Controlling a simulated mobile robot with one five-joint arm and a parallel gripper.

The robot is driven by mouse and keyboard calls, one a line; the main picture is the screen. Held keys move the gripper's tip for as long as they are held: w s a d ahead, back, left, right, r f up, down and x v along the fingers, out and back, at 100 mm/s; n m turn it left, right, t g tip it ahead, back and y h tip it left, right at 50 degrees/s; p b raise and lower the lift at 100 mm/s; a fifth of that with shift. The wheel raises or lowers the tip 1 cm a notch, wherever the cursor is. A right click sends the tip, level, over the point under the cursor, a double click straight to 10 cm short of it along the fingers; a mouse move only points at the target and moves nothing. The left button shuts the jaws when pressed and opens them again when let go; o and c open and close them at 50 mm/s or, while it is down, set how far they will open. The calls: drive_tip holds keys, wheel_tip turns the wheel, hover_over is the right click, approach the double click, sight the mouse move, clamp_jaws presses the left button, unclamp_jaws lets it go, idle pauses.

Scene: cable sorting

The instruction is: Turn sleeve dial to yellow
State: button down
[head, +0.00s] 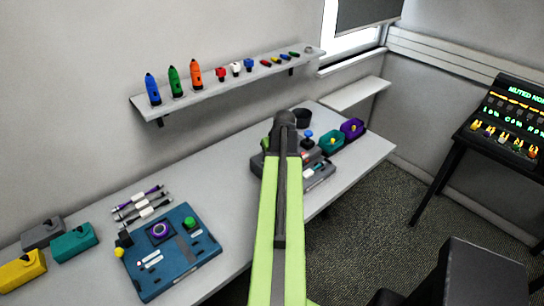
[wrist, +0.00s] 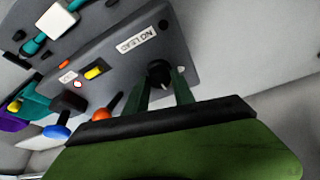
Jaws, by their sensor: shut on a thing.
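In the wrist view, a round black dial (wrist: 158,72) sits on the face of a grey machine (wrist: 190,45), near a white label that reads "NO LEAD" (wrist: 136,40). My gripper (wrist: 163,84) has its two green fingers on either side of the dial and is shut on it. A yellow rectangle (wrist: 95,72) shows in a window on the same face. The dial's pointer cannot be made out. In the head view, the grey machine (head: 318,178) stands on the table, and my green arm hides the dial and my fingertips.
An orange knob (wrist: 107,103) and a blue-topped knob (wrist: 57,131) stand close by. Teal (head: 332,141) and purple (head: 352,128) boxes stand right of the machine. A blue board (head: 170,268) lies left. A shelf (head: 220,88) with coloured tools hangs above.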

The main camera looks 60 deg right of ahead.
idle(0.3)
drive_tip(key=c, duration=1.1)
unclamp_jaws()
drive_tip(key=shift+o, duration=0.2)
drive_tip(key=p+v, duration=1.6)
drive_tip(key=v, duration=0.1)
drive_tip(key=shift+r, duration=0.3)
drive_tip(key=shift+f, duration=0.1)
